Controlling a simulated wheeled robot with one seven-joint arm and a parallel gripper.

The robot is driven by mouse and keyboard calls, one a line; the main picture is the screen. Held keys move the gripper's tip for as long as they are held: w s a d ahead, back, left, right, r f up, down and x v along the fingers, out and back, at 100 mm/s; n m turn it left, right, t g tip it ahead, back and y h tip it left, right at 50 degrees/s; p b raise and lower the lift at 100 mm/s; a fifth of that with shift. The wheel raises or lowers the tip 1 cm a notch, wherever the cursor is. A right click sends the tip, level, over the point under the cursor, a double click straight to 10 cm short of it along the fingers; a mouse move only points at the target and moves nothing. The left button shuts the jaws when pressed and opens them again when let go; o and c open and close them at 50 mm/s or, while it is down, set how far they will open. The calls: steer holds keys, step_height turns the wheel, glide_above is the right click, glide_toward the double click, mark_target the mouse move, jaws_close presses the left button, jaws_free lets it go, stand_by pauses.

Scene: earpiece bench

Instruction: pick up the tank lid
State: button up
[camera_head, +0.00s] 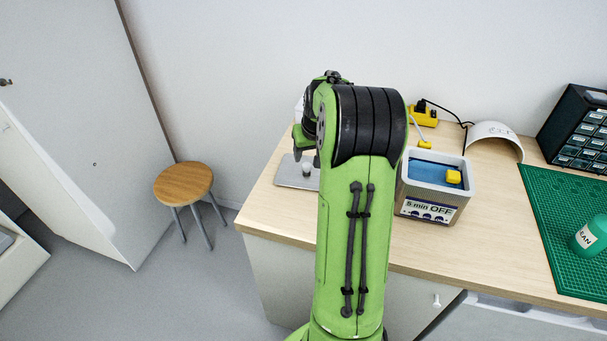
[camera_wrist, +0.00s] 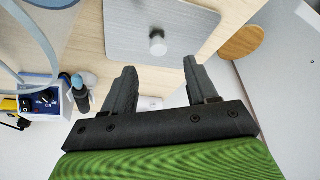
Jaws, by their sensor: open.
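The tank lid (camera_head: 290,176) is a flat grey metal plate with a small round knob. It lies on the left end of the bench, partly hidden by my arm. In the wrist view the lid (camera_wrist: 125,28) fills the top middle, and its knob (camera_wrist: 157,42) stands up near the lid's edge. My gripper (camera_wrist: 160,68) is open and empty. Its two fingers point toward the lid, with the knob just beyond and between the fingertips in the picture. The fingers do not appear to touch the knob. In the head view my arm hides most of the gripper.
A grey tank (camera_head: 432,194) labelled "5 min OFF" holds blue liquid and a yellow block (camera_head: 453,176). A white curved piece (camera_head: 497,138), drawer cabinet (camera_head: 580,135), and green mat (camera_head: 545,205) with a green bottle (camera_head: 590,237) are right. A stool (camera_head: 183,184) stands left on the floor.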

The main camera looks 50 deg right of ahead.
mark_target(307, 165)
steer(key=x, duration=0.5)
steer(key=b+x, duration=0.1)
steer(key=x, duration=0.2)
steer(key=shift+w+d+r, duration=0.1)
steer(key=shift+d, duration=0.15)
steer(key=shift+r, duration=0.1)
steer(key=shift+c, duration=0.6)
jaws_close()
